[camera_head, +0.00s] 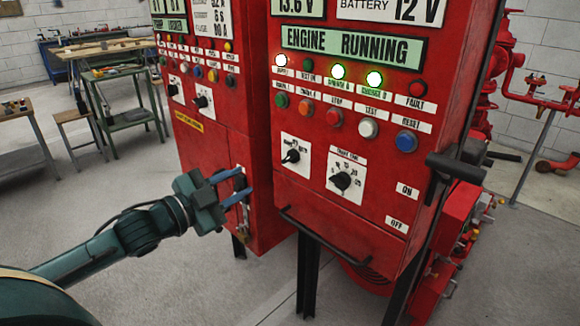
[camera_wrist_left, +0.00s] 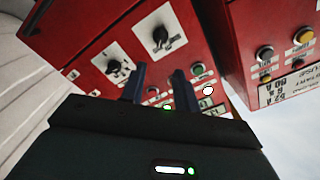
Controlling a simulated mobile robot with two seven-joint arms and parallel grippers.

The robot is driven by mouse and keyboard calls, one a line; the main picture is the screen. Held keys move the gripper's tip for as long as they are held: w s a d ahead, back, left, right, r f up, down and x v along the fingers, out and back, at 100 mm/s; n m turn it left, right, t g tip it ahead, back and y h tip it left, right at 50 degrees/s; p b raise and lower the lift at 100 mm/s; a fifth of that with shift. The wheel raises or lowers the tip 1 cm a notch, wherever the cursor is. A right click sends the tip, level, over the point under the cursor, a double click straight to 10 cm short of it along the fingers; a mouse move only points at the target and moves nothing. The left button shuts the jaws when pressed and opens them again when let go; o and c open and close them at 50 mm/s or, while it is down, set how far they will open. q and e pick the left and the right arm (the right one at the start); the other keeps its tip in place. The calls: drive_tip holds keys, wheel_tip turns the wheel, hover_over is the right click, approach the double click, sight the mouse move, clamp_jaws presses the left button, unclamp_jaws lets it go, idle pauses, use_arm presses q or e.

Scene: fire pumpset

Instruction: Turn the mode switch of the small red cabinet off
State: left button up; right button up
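Two red cabinets stand side by side: a left one (camera_head: 215,150) and a nearer one (camera_head: 275,205) with an "ENGINE RUNNING" display. I cannot tell which is the small one. Each has two black rotary switches on white plates. The left cabinet's are a left switch (camera_head: 174,90) and a right switch (camera_head: 203,101). The nearer cabinet's are a left switch (camera_head: 291,156), also in the wrist view (camera_wrist_left: 160,37), and a right switch (camera_head: 342,181), also there (camera_wrist_left: 115,68). My left gripper (camera_head: 234,187) is open and empty before the left cabinet's lower front. My right gripper is out of view.
A black bar handle (camera_head: 322,240) juts from the nearer cabinet's lower front. A black lever (camera_head: 455,167) sticks out at its right, by ON and OFF labels. Workbenches (camera_head: 125,95) stand back left; red piping (camera_head: 540,95) is at right. The floor at lower left is clear.

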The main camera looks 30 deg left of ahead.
sight(287, 159)
use_arm(q)
drive_tip(key=p+x, duration=0.1)
drive_tip(key=x, duration=1.1)
drive_tip(key=shift+w+d+f, duration=0.1)
drive_tip(key=shift+w, duration=0.2)
clamp_jaws()
